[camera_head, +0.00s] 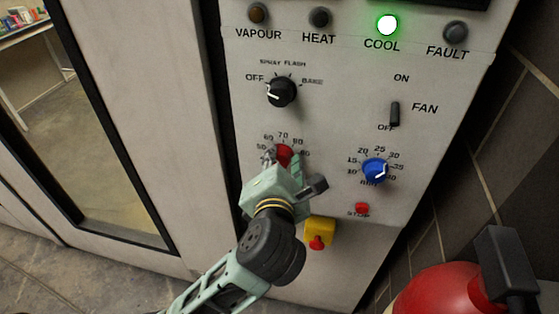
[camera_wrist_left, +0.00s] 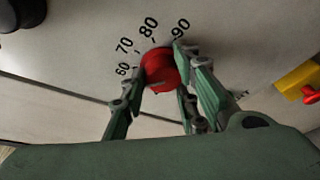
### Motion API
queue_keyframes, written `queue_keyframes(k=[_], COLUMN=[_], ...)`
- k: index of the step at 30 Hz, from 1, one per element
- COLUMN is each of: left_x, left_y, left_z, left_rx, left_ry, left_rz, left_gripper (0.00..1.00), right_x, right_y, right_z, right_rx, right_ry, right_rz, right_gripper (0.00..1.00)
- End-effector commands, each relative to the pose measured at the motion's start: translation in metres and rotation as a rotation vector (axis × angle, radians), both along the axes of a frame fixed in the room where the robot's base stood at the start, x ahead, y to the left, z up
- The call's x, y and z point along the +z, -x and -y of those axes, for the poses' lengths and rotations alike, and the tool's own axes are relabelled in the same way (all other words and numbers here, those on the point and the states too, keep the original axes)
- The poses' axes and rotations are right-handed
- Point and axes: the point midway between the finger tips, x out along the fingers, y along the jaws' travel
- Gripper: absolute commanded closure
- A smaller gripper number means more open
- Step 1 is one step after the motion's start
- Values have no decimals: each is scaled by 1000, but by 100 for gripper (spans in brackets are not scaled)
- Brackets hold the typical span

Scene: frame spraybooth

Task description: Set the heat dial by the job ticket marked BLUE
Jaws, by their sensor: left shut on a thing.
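The red heat dial (camera_head: 285,152) sits on the pale control panel (camera_head: 330,120), with a number scale around it. My left gripper (camera_head: 281,160) is shut on the dial from below, covering much of it. In the left wrist view, the red dial (camera_wrist_left: 159,69) sits between the gripper's fingers (camera_wrist_left: 153,75), and 60, 70, 80 and 90 show above it. The dial's pointer mark cannot be made out. No job ticket shows in either view. My right gripper is not in view.
A black mode selector (camera_head: 282,92) is above, its white mark pointing left. A blue timer dial (camera_head: 376,171), fan switch (camera_head: 394,113), red stop button (camera_head: 362,208) and yellow-red switch (camera_head: 319,233) are nearby. The COOL lamp (camera_head: 387,25) glows green. A red extinguisher (camera_head: 440,292) stands lower right.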

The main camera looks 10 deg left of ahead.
Motion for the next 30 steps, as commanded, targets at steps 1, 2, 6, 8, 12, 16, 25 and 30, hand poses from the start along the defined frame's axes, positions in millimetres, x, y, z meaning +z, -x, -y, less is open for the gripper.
queue_keyframes(k=[1,2,6,8,12,16,25,30], left_x=[7,8,8,8,8,7,6,6], left_y=[-1,-1,-1,-1,-1,-1,-1,-2], left_z=[-4,-4,-6,-7,-8,-9,-11,-11], left_rx=[10,11,12,12,11,11,10,9], left_ry=[29,50,155,203,316,409,566,607], left_rz=[14,16,16,16,21,20,24,24], left_gripper=[98,98,98,98,98,98,98,98], right_x=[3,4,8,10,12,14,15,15], right_y=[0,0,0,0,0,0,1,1], right_z=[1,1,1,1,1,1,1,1], right_rx=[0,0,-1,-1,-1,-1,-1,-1], right_ry=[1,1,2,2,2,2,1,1], right_rz=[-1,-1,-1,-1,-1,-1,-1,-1], right_gripper=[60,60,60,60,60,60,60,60])
